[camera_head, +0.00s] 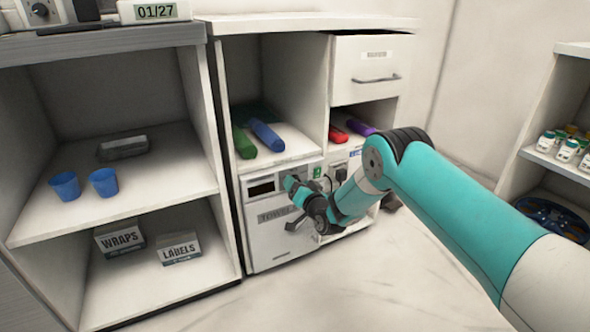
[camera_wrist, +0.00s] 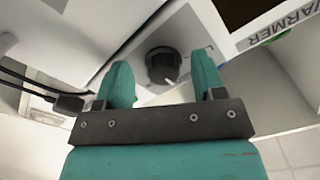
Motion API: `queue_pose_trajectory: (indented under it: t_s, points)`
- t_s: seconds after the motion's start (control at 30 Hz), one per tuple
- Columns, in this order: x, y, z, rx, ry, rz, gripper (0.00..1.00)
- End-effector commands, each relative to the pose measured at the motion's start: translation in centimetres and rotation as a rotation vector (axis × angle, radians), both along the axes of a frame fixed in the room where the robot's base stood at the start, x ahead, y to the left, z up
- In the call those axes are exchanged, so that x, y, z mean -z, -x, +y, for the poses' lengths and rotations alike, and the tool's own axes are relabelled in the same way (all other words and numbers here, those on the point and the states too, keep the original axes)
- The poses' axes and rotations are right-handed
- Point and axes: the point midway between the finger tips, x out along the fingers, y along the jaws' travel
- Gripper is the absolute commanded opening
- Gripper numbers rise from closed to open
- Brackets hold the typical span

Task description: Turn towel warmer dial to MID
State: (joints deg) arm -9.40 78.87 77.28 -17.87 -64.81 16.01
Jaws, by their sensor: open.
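The towel warmer (camera_head: 270,238) is a white box in the lower compartment of the middle cabinet, with a dark display and a partly hidden label on its front. The dial's setting labels are too small to read. My gripper (camera_head: 292,185) is at the warmer's upper front and hides the dial in the head view. In the wrist view, my gripper (camera_wrist: 160,62) is open, its teal fingers on either side of the dial; contact cannot be told.
Green and blue rolls (camera_head: 265,136) lie on the shelf above the warmer. Black cables (camera_wrist: 40,90) and a plug lie beside it. A drawer (camera_head: 372,70) is at upper right. Blue cups (camera_head: 103,182) stand on the left shelf. The floor in front is clear.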

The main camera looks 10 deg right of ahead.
Motion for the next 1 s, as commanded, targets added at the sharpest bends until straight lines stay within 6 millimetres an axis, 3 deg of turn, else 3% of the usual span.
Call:
queue_pose_trajectory:
  t_s: [0.4,0.53,1.0]
  points:
    - [-0.2,0.5,-0.2,-0.006,0.548,-0.167,0.63]
    - [-0.3,3.2,-1.0,-0.003,0.539,-0.163,0.63]
    - [0.1,7.9,-2.4,-0.005,0.535,-0.164,0.63]
